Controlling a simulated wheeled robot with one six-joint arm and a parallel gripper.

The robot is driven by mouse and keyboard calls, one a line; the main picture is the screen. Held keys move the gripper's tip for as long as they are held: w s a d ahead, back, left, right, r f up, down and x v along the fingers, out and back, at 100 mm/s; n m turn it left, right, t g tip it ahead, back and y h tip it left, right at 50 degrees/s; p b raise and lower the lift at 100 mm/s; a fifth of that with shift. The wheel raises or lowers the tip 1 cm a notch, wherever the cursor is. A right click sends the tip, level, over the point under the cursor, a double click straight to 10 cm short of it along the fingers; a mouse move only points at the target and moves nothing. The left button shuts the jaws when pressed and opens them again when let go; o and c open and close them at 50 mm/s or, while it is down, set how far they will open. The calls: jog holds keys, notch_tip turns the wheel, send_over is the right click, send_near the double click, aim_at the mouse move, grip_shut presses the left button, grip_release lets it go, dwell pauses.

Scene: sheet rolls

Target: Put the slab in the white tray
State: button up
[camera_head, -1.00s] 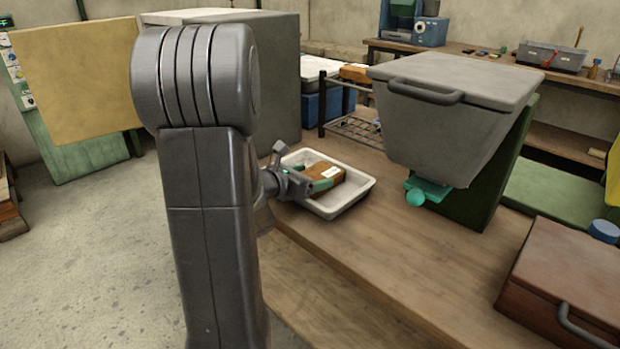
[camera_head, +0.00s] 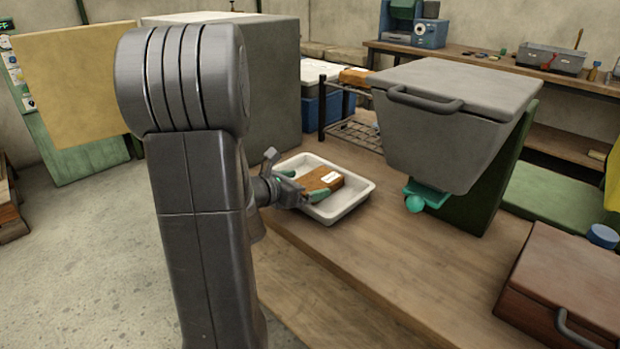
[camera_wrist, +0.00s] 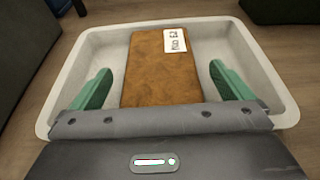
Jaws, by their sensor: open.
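The slab (camera_wrist: 155,75) is a brown block with a white label on its top. It lies inside the white tray (camera_wrist: 265,70) in the wrist view. In the head view the slab (camera_head: 322,178) shows in the white tray (camera_head: 352,198) on the wooden table. My gripper (camera_wrist: 160,85) is open, with one green finger on each side of the slab and a visible gap at both sides. In the head view my gripper (camera_head: 303,185) is at the tray's left side. The slab's near end is hidden behind the gripper body in the wrist view.
A wire rack (camera_head: 350,128) is behind the tray. A brown case (camera_head: 565,285) sits at the right. The table's front middle is clear.

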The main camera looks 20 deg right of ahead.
jog(key=v, duration=0.4)
jog(key=p+v, duration=0.1)
jog(key=v, duration=0.4)
jog(key=shift+s+a+r, duration=0.1)
jog(key=shift+a+r, duration=0.15)
jog(key=shift+r, duration=0.1)
jog(key=shift+r+p, duration=0.1)
jog(key=shift+p, duration=0.2)
